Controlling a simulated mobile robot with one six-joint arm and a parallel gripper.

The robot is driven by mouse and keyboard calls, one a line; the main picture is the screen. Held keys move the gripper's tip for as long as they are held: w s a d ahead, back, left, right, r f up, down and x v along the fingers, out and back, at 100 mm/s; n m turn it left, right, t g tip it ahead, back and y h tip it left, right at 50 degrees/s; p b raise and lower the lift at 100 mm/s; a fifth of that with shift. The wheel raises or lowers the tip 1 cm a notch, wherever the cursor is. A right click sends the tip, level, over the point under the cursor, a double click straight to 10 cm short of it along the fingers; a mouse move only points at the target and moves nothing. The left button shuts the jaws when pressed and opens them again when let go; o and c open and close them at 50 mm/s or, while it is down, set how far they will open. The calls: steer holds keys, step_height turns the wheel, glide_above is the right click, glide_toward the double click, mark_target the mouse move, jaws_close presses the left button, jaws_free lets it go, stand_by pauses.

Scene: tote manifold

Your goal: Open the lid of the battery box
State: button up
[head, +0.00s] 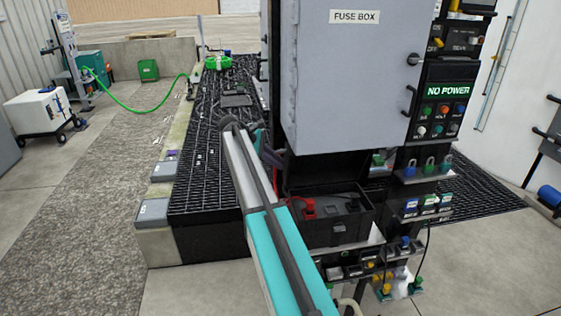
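The black battery box (338,232) stands low below the grey fuse box. Its top looks open: a red clamp (309,207) with a red cable and a dark battery top show inside. A dark panel (308,172) stands upright behind the opening; it looks like the raised lid, but shadow makes this hard to tell. My arm reaches up from the bottom, passing left of the box. My gripper (262,143) is dark and partly hidden at the arm's far end, above and left of the box, apart from it. Its fingers cannot be made out.
The fuse box (345,75) hangs right above the battery box. A control panel (443,105) reading "NO POWER" and several padlocks (428,165) are to its right. Small shelves of parts (360,268) sit below. Black grating (205,185) and a green hose (135,108) lie left.

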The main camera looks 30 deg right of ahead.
steer(key=shift+w+a+r+b, duration=0.2)
steer(key=shift+a+r+b, duration=0.05)
steer(key=shift+r+b, duration=0.1)
steer(key=b+v, duration=0.4)
steer(key=v, duration=0.9)
steer(key=shift+s+f, duration=0.1)
steer(key=shift+s, duration=0.05)
